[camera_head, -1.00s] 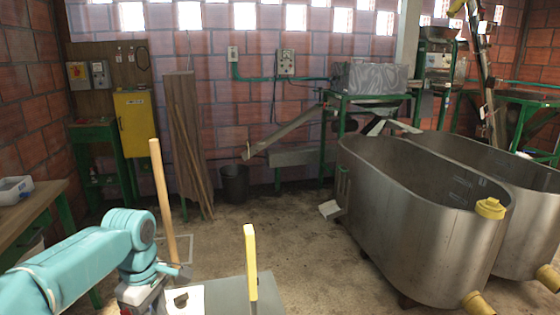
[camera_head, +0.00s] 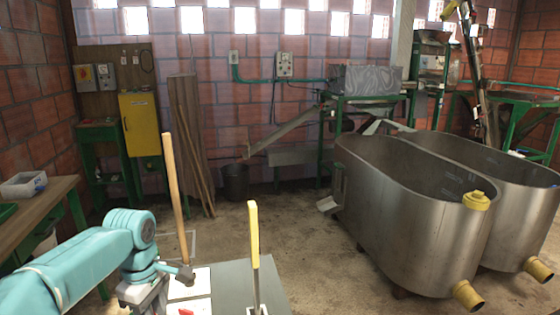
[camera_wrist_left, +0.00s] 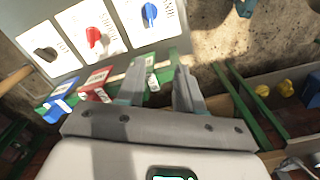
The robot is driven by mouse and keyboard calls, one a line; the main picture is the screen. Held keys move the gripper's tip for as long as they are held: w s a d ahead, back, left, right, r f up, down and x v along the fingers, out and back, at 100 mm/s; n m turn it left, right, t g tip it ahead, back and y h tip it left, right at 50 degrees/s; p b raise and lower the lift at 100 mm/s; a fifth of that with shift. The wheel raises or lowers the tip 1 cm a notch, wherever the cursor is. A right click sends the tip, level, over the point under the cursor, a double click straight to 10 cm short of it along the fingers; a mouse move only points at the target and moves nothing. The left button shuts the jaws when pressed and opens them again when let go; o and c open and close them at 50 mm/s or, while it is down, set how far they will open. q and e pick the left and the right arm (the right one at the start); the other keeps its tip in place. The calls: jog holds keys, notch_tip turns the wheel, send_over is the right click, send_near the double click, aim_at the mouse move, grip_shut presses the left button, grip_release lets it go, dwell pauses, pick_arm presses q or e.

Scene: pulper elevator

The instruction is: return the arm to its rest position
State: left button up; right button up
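My left arm (camera_head: 90,262) comes in from the left in the head view, bent, with its wrist low beside a wooden pole. In the left wrist view, my left gripper (camera_wrist_left: 158,88) has its two fingers apart with nothing held between them. Below the fingers are a blue labelled box (camera_wrist_left: 58,102) and a red labelled box (camera_wrist_left: 95,84); the fingers' distance from them is unclear. My right arm and gripper are not in view.
A grey board (camera_head: 228,283) with white cards lies close in front, beside a wooden pole (camera_head: 175,195) and a yellow-topped pole (camera_head: 253,235). A wooden table (camera_head: 40,212) stands left, steel tanks (camera_head: 405,215) right. Concrete floor between is open.

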pick_arm(q)
jog(key=s+d+f+m+g+h+p, duration=0.1)
jog(key=s+d+f+m+g, duration=0.15)
jog(key=s+f, duration=0.65)
jog(key=s+d+f+m+g+h+p, duration=0.1)
jog(key=s+d+f+g+p, duration=0.25)
jog(key=f, duration=0.95)
jog(key=s+d+f+m+t+h, duration=0.1)
jog(key=s+d+f+m+t, duration=0.2)
jog(key=s+d+m, duration=0.1)
jog(key=s+d+f+m+t+h+b, duration=0.1)
jog(key=s+d+f+m+t, duration=0.2)
jog(key=s, duration=0.5)
jog(key=d+f+m, duration=0.1)
jog(key=m, duration=0.1)
jog(key=shift+f+m, duration=0.3)
jog(key=shift+m, duration=0.05)
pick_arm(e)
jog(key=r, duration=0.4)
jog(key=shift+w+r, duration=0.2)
pick_arm(q)
jog(key=shift+s+a+t, duration=0.1)
jog(key=shift+s+t, duration=0.05)
jog(key=shift+t, duration=0.15)
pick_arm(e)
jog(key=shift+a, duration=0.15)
